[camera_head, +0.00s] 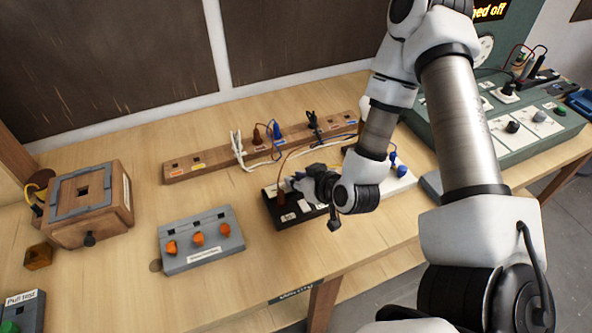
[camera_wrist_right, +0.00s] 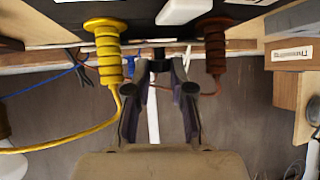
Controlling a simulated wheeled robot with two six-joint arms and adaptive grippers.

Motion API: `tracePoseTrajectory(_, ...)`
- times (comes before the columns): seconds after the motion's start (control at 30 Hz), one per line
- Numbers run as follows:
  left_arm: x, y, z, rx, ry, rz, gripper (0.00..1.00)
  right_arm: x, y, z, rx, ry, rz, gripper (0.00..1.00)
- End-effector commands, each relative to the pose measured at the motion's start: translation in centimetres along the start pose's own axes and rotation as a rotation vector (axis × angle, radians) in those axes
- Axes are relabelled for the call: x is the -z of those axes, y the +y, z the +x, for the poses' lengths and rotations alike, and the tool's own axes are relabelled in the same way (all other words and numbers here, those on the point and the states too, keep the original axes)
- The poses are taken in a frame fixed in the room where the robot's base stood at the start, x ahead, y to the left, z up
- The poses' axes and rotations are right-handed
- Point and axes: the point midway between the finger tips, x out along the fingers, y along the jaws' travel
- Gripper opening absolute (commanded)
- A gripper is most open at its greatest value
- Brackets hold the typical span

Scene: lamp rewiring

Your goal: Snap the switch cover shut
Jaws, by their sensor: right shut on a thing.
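My right gripper (camera_head: 316,190) is over the black board (camera_head: 270,209) on the bench. In the right wrist view its two fingers (camera_wrist_right: 158,62) close together on a small dark part at the edge of the black board (camera_wrist_right: 62,12). That part is mostly hidden, and I cannot tell whether it is the switch cover. A white block (camera_wrist_right: 185,10) sits on the board just beyond the fingertips. A yellow ribbed plug (camera_wrist_right: 104,52) and a brown ribbed plug (camera_wrist_right: 215,50) stand on either side of the fingers. My left gripper is out of view.
A grey block with orange knobs (camera_head: 198,239) lies left of the board. A wooden box (camera_head: 90,207) stands farther left. A wooden rail with plugs and cables (camera_head: 195,166) runs behind. A green test panel (camera_head: 537,125) is at right. Bare bench lies in front.

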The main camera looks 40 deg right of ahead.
Motion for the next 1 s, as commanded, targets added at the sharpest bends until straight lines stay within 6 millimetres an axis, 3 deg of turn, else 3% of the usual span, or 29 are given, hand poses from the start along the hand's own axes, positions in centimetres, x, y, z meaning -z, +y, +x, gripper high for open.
tracePoseTrajectory(0.03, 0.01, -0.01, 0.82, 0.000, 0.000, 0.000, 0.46, -0.76, -0.02, 0.19, -0.001, 0.014, -0.002, 0.00)
tracePoseTrajectory(0.2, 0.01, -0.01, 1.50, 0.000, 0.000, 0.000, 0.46, -0.82, -0.05, 0.03, -0.006, 0.073, -0.014, 0.00)
tracePoseTrajectory(0.73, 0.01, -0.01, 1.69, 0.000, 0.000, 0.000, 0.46, -0.68, -0.07, -0.09, -0.009, 0.104, -0.022, 0.00)
tracePoseTrajectory(0.77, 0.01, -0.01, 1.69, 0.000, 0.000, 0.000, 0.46, -0.68, -0.07, -0.09, -0.009, 0.104, -0.022, 0.26)
tracePoseTrajectory(0.8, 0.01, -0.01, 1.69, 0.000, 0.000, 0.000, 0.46, -0.68, -0.07, -0.09, -0.009, 0.104, -0.022, 0.40)
tracePoseTrajectory(0.83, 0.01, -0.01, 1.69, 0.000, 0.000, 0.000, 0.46, -0.67, -0.07, -0.09, -0.009, 0.104, -0.022, 0.47)
tracePoseTrajectory(1.0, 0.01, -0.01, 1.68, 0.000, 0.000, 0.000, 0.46, -0.66, -0.05, -0.08, -0.009, 0.104, -0.022, 0.47)
